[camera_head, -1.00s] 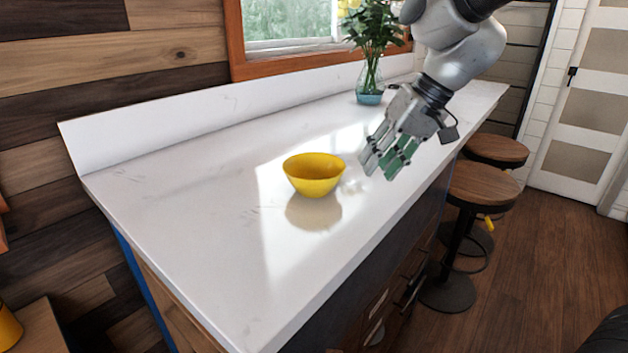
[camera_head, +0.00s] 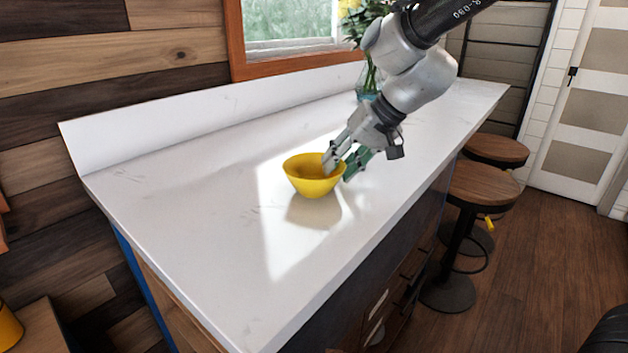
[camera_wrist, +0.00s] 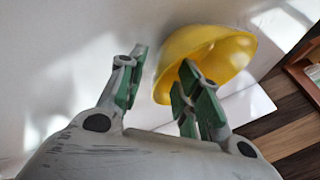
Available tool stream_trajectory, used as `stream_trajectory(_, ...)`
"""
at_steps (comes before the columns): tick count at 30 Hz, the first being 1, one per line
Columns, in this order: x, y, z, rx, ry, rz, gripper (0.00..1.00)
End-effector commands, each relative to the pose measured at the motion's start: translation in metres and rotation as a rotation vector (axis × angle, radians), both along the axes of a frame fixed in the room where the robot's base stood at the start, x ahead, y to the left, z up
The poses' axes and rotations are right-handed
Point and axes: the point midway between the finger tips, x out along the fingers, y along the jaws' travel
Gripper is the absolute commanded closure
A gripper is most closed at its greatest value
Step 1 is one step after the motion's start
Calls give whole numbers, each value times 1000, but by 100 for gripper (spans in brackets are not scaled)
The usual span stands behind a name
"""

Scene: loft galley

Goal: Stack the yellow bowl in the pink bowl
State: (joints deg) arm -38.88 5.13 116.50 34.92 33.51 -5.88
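The yellow bowl (camera_head: 304,186) stands upright on the white counter (camera_head: 205,210), and it also shows in the wrist view (camera_wrist: 200,42). My gripper (camera_head: 343,167) is at the bowl's right rim, pointing down. Its green-padded fingers are apart in the wrist view (camera_wrist: 158,90). One finger appears to be over or inside the bowl's opening and the other is outside the wall, with the rim between them. I cannot tell whether either finger touches the bowl. No pink bowl shows in either view.
A glass vase (camera_head: 367,84) with a leafy plant stands at the back, partly behind my arm. The counter left of the bowl is clear. Stools (camera_head: 484,187) stand along the right side. Part of a yellow object (camera_head: 8,329) shows at the lower left on a wooden surface.

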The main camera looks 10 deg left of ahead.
Motion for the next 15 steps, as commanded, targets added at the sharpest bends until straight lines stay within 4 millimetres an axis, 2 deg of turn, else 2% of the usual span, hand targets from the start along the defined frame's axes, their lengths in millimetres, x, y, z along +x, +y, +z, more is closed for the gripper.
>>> stream_trajectory(1, 0, 0, 0, 0, 0, 0, 71)
stream_trajectory(6, 0, 0, 0, 0, 0, 0, 100)
stream_trajectory(15, 0, 0, 1, 0, -1, 0, 100)
